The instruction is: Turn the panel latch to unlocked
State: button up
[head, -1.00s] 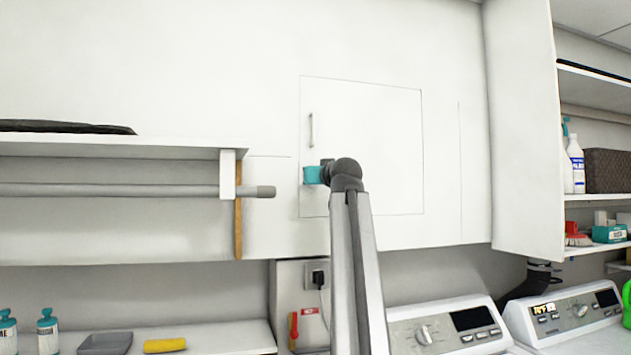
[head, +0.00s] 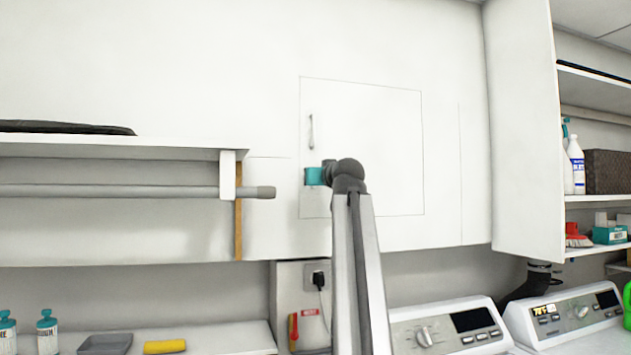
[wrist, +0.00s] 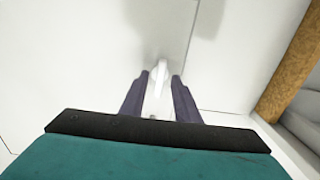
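A square panel (head: 375,150) is outlined on the white wall, with a slim upright pale handle (head: 311,131) near its left edge. My gripper (head: 315,176) is at the panel's left side, just below that handle, its fingers hidden in the head view. In the wrist view, the two dark fingers of my gripper (wrist: 160,92) stand apart. A pale lever-like piece (wrist: 159,78), apparently the latch, lies between them. I cannot tell whether the fingers touch it. The latch's locked or unlocked marking is not visible.
A shelf with a grey rail (head: 264,192) and a wooden edge (head: 239,210) stands left of my gripper. The wooden edge also shows at right in the wrist view (wrist: 292,62). Washing machines (head: 450,325) stand below right. The wall right of the panel is clear.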

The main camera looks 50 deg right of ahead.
jog(key=p+v, duration=0.4)
jog(key=v, duration=0.8)
jog(key=shift+s, duration=0.25)
jog(key=shift+a, duration=0.15)
jog(key=shift+r, duration=0.15)
